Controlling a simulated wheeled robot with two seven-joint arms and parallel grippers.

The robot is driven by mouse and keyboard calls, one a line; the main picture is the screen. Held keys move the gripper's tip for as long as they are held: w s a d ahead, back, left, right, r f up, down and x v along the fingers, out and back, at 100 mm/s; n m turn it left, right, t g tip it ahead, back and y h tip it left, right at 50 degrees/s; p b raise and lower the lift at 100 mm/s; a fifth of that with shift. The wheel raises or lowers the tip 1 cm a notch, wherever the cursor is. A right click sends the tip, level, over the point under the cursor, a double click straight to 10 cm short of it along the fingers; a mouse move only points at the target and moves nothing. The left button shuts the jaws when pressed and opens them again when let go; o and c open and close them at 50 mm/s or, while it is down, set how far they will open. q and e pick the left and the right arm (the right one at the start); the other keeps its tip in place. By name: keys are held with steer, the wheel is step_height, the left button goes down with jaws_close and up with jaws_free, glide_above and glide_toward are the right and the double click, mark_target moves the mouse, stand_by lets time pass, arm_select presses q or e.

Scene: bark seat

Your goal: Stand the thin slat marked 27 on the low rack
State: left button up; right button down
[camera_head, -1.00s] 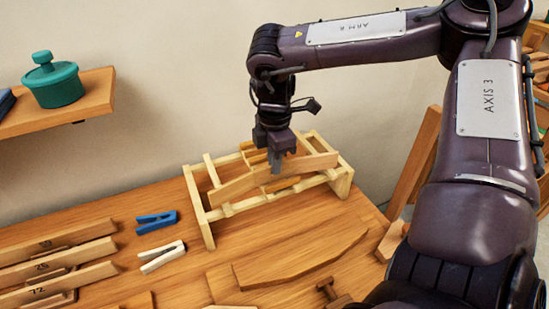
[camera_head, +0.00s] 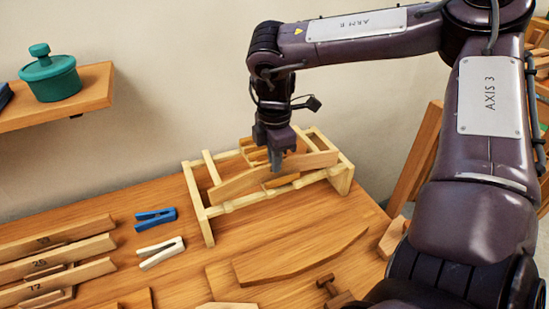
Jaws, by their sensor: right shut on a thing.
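The low rack (camera_head: 200,220) is a pale wooden frame with rails and end posts, standing on the bench against the wall. My right gripper (camera_head: 276,166) is over the rack, pointing down, shut on a thin wooden slat (camera_head: 235,185). The slat is on edge, slanting along the rack among its rails. I see no number on this side of it, so I cannot tell its mark. Whether its lower edge bears on the rack is unclear. My left gripper is not in view.
Several numbered slats (camera_head: 75,250) lie at the left of the bench (camera_head: 120,205). A blue clip (camera_head: 155,219) and a white clip (camera_head: 161,252) lie left of the rack. A curved board (camera_head: 300,256) lies in front. A teal pot (camera_head: 50,80) stands on a shelf (camera_head: 90,97).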

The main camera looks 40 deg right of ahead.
steer(key=shift+f+b, duration=0.3)
steer(key=c, duration=1.5)
jaws_free()
steer(key=shift+o, duration=0.2)
steer(key=shift+r, duration=0.1)
step_height(320, 180, up, 11)
steer(key=p, duration=0.7)
steer(key=shift+s, duration=0.1)
